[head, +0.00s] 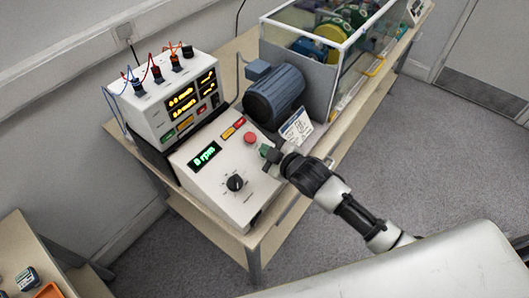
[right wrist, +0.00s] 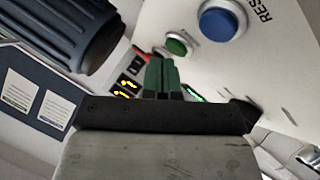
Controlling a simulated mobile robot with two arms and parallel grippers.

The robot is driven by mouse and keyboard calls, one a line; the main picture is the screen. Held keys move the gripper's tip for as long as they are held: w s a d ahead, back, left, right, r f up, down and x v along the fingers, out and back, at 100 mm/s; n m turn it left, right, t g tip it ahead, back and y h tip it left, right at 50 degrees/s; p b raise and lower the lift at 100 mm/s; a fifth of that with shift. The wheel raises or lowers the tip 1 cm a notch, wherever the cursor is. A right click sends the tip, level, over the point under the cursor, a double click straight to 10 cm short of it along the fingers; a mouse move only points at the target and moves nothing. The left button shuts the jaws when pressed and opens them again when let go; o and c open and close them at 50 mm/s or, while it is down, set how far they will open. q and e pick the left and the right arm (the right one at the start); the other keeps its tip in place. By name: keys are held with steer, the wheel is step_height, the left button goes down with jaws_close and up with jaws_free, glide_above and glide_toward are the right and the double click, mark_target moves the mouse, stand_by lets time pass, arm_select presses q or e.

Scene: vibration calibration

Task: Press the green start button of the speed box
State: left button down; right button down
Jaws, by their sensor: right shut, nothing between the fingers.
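The white speed box (head: 212,187) stands on the wooden bench, its green display (head: 205,155) reading "0 rpm". It has a black knob (head: 235,183) and a round red button (head: 250,138). My right gripper (head: 265,150) is shut and empty, its green fingertips at the box's right side. In the right wrist view, the green start button (right wrist: 176,46) lies just beyond my shut fingertips (right wrist: 160,75). I cannot tell whether they touch it. A larger blue button (right wrist: 218,22) sits beside it, near letters "RES". In the head view my gripper seems to hide both buttons. My left gripper is not in view.
A white instrument (head: 160,105) with amber displays and plugged cables stands behind the box. A dark blue motor (head: 273,96) and a glass-walled enclosure (head: 338,55) stand at the back right. A printed card (head: 297,126) is near my right gripper. Grey floor is open at right.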

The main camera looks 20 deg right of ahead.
steer(key=shift+w+a+f, duration=0.15)
steer(key=shift+f, duration=0.25)
stand_by(0.7)
steer(key=shift+r, duration=0.1)
steer(key=shift+s+d+r+p, duration=0.2)
steer(key=shift+s+r+p, duration=0.1)
steer(key=shift+r+p, duration=0.45)
steer(key=r+p, duration=0.1)
steer(key=s+d+r+p, duration=0.1)
steer(key=r+p, duration=0.2)
steer(key=p, duration=0.1)
steer(key=shift+s+d+r, duration=0.15)
steer(key=shift+s+d, duration=0.05)
steer(key=shift+s, duration=0.15)
stand_by(0.4)
stand_by(0.4)
